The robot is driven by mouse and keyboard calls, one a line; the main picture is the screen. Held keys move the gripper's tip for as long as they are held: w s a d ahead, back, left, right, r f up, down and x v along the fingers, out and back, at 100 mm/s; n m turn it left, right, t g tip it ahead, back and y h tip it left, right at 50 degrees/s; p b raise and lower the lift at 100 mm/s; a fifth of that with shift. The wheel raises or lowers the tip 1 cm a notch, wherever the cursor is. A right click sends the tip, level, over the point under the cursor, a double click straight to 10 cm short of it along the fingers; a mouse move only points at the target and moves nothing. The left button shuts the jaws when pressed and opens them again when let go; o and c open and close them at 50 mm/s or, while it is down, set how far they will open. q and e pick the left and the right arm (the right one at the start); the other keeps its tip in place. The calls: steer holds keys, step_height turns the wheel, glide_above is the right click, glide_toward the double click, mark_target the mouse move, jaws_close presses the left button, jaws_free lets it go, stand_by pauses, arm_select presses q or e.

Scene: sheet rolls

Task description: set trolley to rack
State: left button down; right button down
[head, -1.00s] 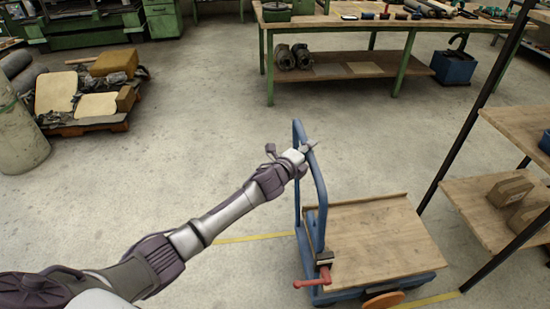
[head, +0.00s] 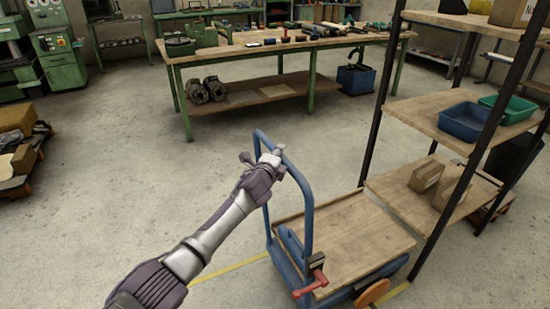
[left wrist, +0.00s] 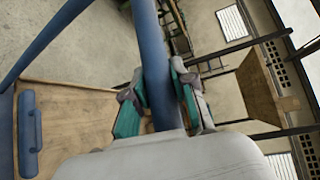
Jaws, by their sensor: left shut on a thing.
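The trolley has a bare wooden deck (head: 345,238) and a blue tube handle (head: 308,212) standing up at its left end. A red-handled clamp (head: 315,277) sits at the deck's near left edge. My left gripper (head: 277,153) is shut on the top of the handle; in the left wrist view its fingers (left wrist: 160,100) lie on both sides of the blue tube (left wrist: 155,60). The rack (head: 430,122), with dark posts and wooden shelves, stands right of the trolley. Its lowest shelf (head: 405,205) is close to the deck's right end. My right gripper is out of view.
The rack holds cardboard boxes (head: 426,174) and a blue bin (head: 468,122). A green workbench (head: 240,52) with tools stands behind. A pallet (head: 20,187) lies at the far left. Yellow floor tape (head: 235,267) runs beneath the trolley. The floor left of the trolley is clear.

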arm_select(q)
steer(key=shift+d+r, duration=0.1)
steer(key=shift+r, duration=0.1)
steer(key=c, duration=1.1)
jaws_free()
steer(key=shift+w+d, duration=0.1)
steer(key=shift+o, duration=0.9)
steer(key=shift+f, duration=0.1)
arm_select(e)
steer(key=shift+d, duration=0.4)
arm_select(q)
steer(key=shift+s+a, duration=0.25)
steer(key=shift+s, duration=0.3)
steer(key=v, duration=1)
steer(key=shift+s, duration=0.35)
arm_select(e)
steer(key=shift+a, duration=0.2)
